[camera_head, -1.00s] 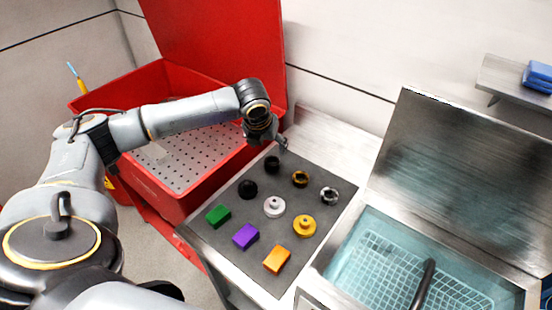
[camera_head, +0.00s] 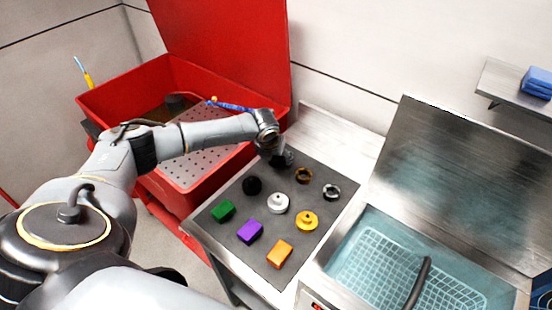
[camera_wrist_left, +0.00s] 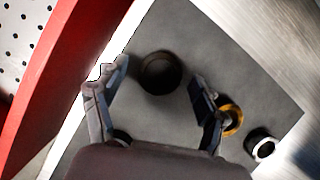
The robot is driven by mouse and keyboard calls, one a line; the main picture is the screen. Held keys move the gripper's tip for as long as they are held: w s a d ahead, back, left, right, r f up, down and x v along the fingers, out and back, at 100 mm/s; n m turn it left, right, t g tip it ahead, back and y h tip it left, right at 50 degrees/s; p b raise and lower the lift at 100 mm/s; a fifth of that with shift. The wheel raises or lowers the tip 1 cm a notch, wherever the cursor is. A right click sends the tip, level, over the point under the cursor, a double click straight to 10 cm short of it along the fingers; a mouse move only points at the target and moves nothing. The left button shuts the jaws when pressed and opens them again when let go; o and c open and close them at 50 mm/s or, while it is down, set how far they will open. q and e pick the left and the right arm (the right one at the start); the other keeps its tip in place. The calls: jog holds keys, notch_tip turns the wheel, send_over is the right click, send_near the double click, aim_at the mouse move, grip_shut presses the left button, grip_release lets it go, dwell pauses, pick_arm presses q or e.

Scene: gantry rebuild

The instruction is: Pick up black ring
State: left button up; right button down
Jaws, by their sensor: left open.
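The black ring (camera_wrist_left: 160,72) lies on the dark grey mat (camera_wrist_left: 215,45) in the left wrist view, with its round opening facing up. My left gripper (camera_wrist_left: 150,88) is open, and its two fingers stand apart on either side of the ring's near part without touching it. In the head view my left gripper (camera_head: 281,157) is over the far corner of the mat and hides most or all of the black ring. My right gripper is not in view.
A gold ring (camera_head: 303,175) and a silver-black ring (camera_head: 331,191) lie close by in the same row. Black, white and yellow round parts and green, purple and orange blocks sit nearer. A red bin (camera_head: 190,205) stands left, a water basin (camera_head: 350,270) right.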

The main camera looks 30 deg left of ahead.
pick_arm(q)
jog(key=shift+c, duration=0.4)
jog(key=shift+r, duration=0.1)
jog(key=c, duration=1.3)
